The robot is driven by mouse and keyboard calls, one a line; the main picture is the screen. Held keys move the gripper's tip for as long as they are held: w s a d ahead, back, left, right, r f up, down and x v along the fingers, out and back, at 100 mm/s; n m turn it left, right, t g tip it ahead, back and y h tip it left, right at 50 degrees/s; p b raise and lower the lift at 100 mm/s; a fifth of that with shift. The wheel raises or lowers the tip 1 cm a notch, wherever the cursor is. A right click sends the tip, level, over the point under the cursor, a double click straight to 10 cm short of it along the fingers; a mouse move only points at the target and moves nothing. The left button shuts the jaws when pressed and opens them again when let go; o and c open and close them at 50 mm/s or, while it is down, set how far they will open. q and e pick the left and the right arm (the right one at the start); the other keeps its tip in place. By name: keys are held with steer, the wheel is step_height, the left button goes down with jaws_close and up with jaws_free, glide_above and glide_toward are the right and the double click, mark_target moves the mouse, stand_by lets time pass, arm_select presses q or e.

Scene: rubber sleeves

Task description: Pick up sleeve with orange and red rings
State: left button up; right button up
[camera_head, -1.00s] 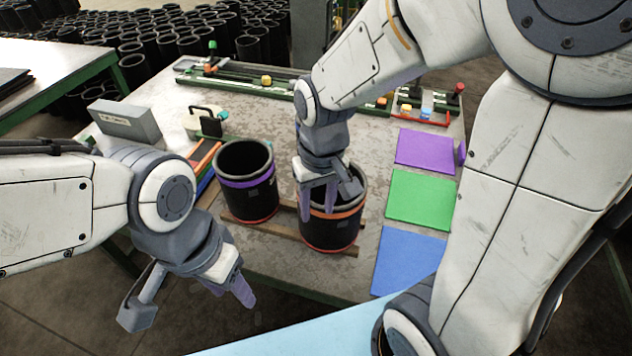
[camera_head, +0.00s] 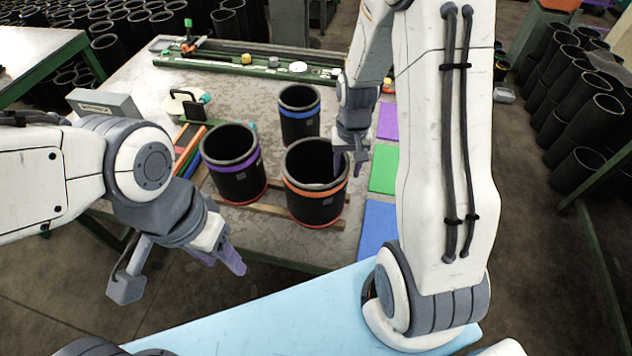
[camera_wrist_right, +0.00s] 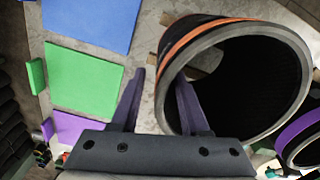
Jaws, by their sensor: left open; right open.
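The black sleeve with an orange ring near its top and a red ring at its base (camera_head: 312,205) stands upright on wooden slats on the table. It also shows in the right wrist view (camera_wrist_right: 180,42), with its open mouth facing the camera. My right gripper (camera_head: 348,172) is open at the sleeve's right rim. In the right wrist view the right gripper's fingers (camera_wrist_right: 160,95) are apart, one in front of the sleeve's mouth and one outside its wall; whether they touch it cannot be told. My left gripper (camera_head: 180,275) is open and empty, left of and in front of the table.
A purple-ringed sleeve (camera_head: 235,185) stands left of the orange one, and a blue-ringed sleeve (camera_head: 299,125) behind. Purple (camera_head: 387,122), green (camera_head: 384,168) and blue (camera_head: 377,228) mats lie to the right. A grey box (camera_head: 105,104) stands at the left.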

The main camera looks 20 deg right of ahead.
steer(key=shift+w+f+p, duration=0.2)
steer(key=shift+f+p, duration=0.15)
steer(key=shift+f, duration=1.55)
jaws_close()
steer(key=shift+d, duration=0.1)
